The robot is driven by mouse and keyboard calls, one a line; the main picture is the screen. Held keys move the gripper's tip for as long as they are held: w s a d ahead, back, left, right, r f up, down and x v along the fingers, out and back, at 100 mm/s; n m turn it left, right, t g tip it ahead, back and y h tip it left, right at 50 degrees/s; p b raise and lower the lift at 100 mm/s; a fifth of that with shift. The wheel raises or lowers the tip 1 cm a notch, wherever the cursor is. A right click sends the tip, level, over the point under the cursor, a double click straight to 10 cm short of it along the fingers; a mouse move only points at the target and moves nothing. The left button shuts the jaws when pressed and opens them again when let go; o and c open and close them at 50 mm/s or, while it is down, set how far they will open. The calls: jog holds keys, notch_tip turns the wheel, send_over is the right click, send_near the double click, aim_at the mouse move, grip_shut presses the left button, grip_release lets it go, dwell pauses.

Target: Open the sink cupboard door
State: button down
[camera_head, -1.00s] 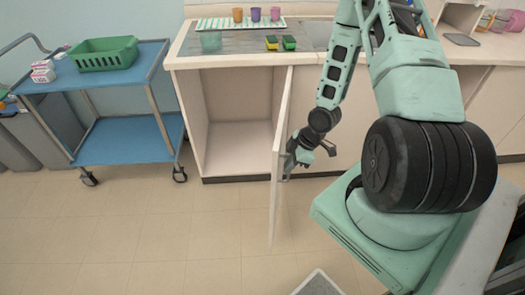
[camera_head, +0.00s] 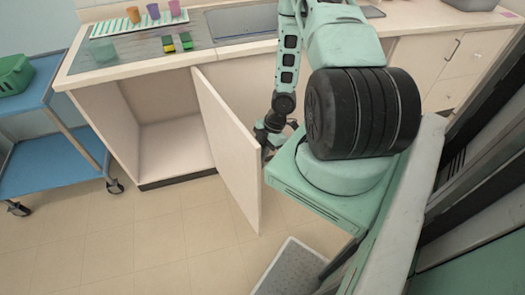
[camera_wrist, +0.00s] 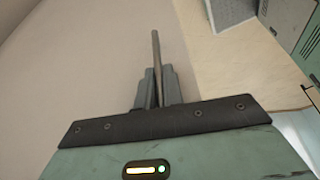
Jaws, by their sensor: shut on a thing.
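The sink cupboard door (camera_head: 228,150) stands swung well out from the counter in the head view, its pale inner face towards the open cupboard (camera_head: 160,125). The cupboard looks empty inside. My gripper (camera_head: 268,138) is on the door's outer side, partly hidden behind the door's edge and my own arm. In the wrist view my gripper (camera_wrist: 157,88) is shut on a thin dark bar, the door handle (camera_wrist: 156,50). The door's outer face (camera_wrist: 85,70) fills the left of that view.
A blue trolley (camera_head: 55,165) with a green basket (camera_head: 14,75) stands at the left, clear of the door. A grey ribbed step or mat (camera_head: 290,268) lies on the floor near the door's lower corner. Cups and sponges (camera_head: 178,42) stand on the counter. The floor left of the door is free.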

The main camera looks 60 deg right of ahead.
jog(key=shift+s, duration=0.1)
jog(key=c, duration=1.5)
grip_release()
jog(key=shift+r, duration=0.1)
jog(key=p+v, duration=0.4)
jog(key=v, duration=1.3)
jog(key=shift+r, duration=0.15)
